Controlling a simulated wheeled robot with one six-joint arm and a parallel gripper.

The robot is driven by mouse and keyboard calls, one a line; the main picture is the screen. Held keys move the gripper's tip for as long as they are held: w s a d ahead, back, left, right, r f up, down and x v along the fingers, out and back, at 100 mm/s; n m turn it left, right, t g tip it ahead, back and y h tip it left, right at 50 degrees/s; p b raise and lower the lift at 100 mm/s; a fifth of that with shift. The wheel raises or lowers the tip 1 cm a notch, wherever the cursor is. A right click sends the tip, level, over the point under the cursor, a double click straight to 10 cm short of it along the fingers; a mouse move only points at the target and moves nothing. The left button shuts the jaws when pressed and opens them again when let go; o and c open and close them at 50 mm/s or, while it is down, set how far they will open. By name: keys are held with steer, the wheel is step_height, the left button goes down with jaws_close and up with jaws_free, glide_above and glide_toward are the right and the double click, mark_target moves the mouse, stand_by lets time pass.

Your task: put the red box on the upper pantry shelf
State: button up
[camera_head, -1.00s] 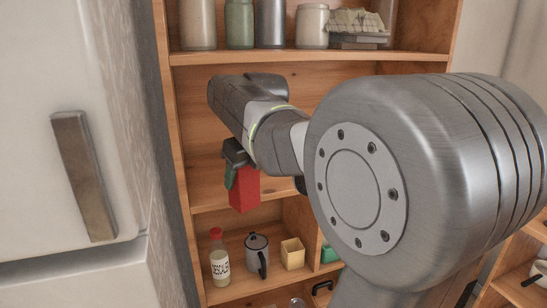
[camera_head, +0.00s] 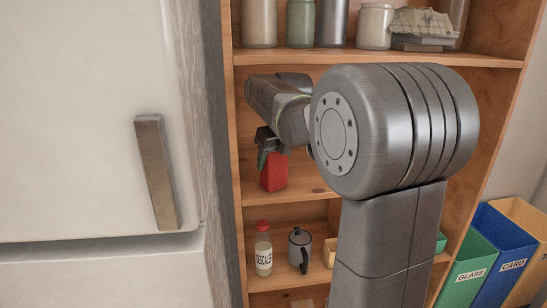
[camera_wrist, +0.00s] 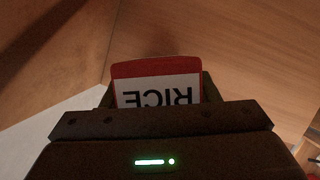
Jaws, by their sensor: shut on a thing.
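The red box (camera_head: 274,172) is in my gripper (camera_head: 268,150) at the left part of the wooden shelf unit. In the wrist view the box (camera_wrist: 155,68) shows its red top edge and a white label reading RICE, upside down. My gripper (camera_wrist: 158,112) is shut on it. The box hangs upright in the compartment above the middle shelf (camera_head: 315,190), close to that board; I cannot tell whether it touches. The upper shelf (camera_head: 300,56) is above my arm and holds jars. My arm hides much of the right part of the unit.
A white fridge (camera_head: 80,120) closes off the left. Green, blue and yellow bins (camera_head: 500,250) stand at right.

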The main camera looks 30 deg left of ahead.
steer(key=shift+f, duration=0.15)
steer(key=o, duration=1.3)
steer(key=shift+c, duration=0.2)
steer(key=s+d+r+b, duration=0.3)
steer(key=s+d, duration=0.3)
steer(key=d, duration=0.5)
steer(key=shift+d, duration=0.3)
